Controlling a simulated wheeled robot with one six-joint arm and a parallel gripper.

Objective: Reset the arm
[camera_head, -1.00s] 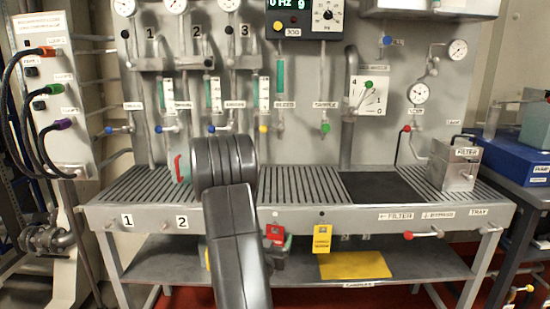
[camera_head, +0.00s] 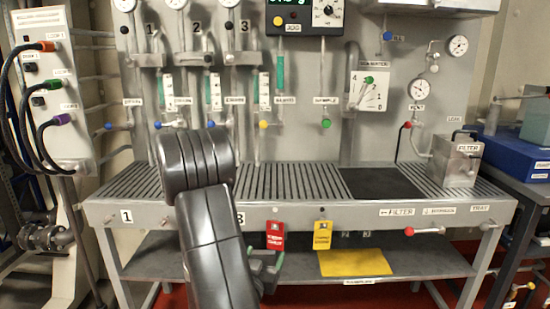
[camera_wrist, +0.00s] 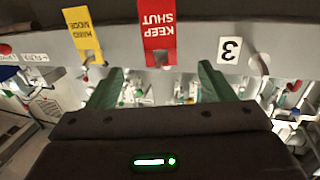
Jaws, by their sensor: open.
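My arm (camera_head: 205,215) rises in front of the bench in the head view, bent at a dark joint over the slatted tray. My gripper (camera_head: 266,257) shows partly behind the forearm, below the bench's front edge and near the hanging red tag. In the wrist view my gripper (camera_wrist: 160,82) has two green fingers spread well apart, with nothing held between them. The red KEEP SHUT tag (camera_wrist: 168,28) appears beyond the fingers, a yellow tag (camera_wrist: 86,35) left of it and the number 3 label (camera_wrist: 230,50) right of it.
The bench (camera_head: 350,213) spans the front, with a lower shelf (camera_head: 420,264) holding a yellow sheet (camera_head: 355,263). A filter box (camera_head: 456,160) stands at the bench's right end. Cables (camera_head: 22,125) hang at the left. A blue case (camera_head: 510,155) stands on the right-hand table.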

